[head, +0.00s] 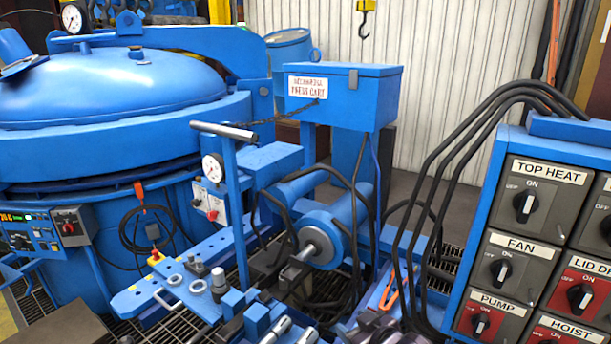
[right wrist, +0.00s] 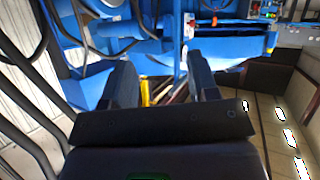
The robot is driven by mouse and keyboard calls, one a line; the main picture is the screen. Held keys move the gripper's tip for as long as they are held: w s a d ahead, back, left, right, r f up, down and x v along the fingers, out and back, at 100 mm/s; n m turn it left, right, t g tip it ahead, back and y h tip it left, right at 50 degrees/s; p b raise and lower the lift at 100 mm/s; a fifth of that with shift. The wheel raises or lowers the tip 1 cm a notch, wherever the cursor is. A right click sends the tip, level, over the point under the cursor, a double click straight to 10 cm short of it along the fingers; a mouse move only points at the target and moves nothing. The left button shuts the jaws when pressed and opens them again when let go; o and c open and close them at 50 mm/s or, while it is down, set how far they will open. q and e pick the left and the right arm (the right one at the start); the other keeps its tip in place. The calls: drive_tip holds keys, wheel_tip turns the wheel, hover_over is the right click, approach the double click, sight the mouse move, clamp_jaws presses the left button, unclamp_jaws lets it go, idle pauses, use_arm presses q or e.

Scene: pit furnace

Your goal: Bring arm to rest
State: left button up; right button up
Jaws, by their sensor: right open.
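My right gripper (right wrist: 162,88) shows in the right wrist view. Its two blue-grey fingers stand well apart, and nothing is held between them. Past the fingers are blue machinery and a yellow strip, at a distance I cannot judge. In the head view I cannot clearly pick out the right gripper among the dark and blue parts at the bottom edge. My left gripper shows in neither view.
The blue furnace (head: 120,88) with its domed lid is at left. The press cart (head: 345,97) with a gauge and cylinder stands in the middle. A switch panel (head: 510,210) is at right, with thick black hoses (head: 425,190) arching beside it. Cables crowd the grating.

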drive_tip(key=s+d+f+m+h, duration=0.2)
drive_tip(key=s+d, duration=0.3)
drive_tip(key=s, duration=0.5)
drive_tip(key=s+d+f+m+h+p, duration=0.1)
drive_tip(key=s+d+f+m+h, duration=0.1)
drive_tip(key=s+d+f, duration=0.3)
drive_tip(key=s+d+f+m+h, duration=0.2)
drive_tip(key=s+d, duration=0.4)
drive_tip(key=s, duration=0.8)
drive_tip(key=shift+s+d+f+p, duration=0.35)
drive_tip(key=shift+d+f, duration=0.05)
drive_tip(key=shift+f, duration=0.45)
